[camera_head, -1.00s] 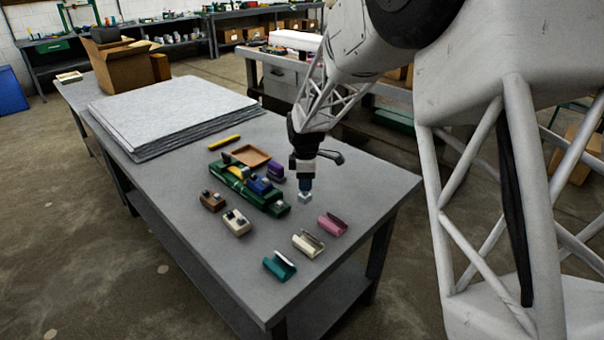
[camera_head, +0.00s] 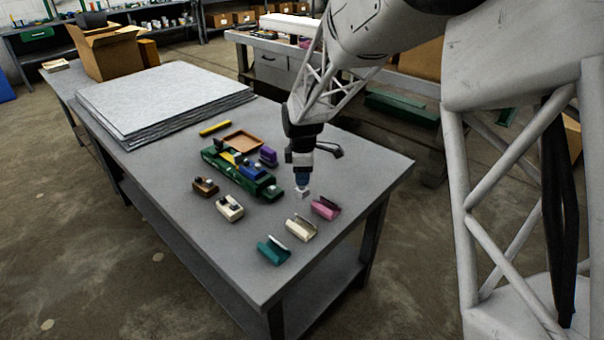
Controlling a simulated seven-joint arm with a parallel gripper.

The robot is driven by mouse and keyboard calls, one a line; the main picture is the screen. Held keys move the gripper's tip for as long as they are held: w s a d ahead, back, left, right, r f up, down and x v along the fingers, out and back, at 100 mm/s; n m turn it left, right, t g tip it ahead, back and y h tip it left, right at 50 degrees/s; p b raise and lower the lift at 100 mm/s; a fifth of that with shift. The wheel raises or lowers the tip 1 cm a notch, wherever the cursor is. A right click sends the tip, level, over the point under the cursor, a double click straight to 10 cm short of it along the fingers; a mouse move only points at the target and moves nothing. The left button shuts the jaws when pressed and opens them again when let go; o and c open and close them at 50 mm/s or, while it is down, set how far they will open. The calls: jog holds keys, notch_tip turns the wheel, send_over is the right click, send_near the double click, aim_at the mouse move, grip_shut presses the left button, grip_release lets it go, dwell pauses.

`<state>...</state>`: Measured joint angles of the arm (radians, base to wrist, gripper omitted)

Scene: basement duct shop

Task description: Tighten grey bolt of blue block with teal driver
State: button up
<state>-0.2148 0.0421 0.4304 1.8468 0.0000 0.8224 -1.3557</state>
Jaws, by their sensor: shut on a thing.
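The blue block (camera_head: 254,170) sits in the green rail (camera_head: 222,168) on the table, between a yellow block (camera_head: 239,158) and the rail's right end. Its grey bolt is too small to make out clearly.
A cream holder (camera_head: 301,229) and a pink holder (camera_head: 325,209) lie in front of my gripper. A brown block (camera_head: 204,187), a cream block (camera_head: 229,208), a purple piece (camera_head: 268,156), an orange-brown tray (camera_head: 242,141) and a yellow stick (camera_head: 214,128) surround the rail. Grey sheets cover the back left.

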jog(key=o, duration=0.4)
jog(key=shift+c, duration=1.6)
jog(key=w+a+r, duration=0.3)
jog(key=a, duration=0.1)
jog(key=w+a+r, duration=0.3)
jog(key=w+a, duration=0.1)
jog(key=a, duration=0.1)
jog(key=w+a+r, duration=0.3)
jog(key=a, duration=0.1)
jog(key=shift+w+a, duration=0.15)
jog(key=shift+w, duration=0.25)
jog(key=shift+w+a+r, duration=0.2)
jog(key=shift+a+r, duration=0.1)
jog(key=shift+a, duration=0.1)
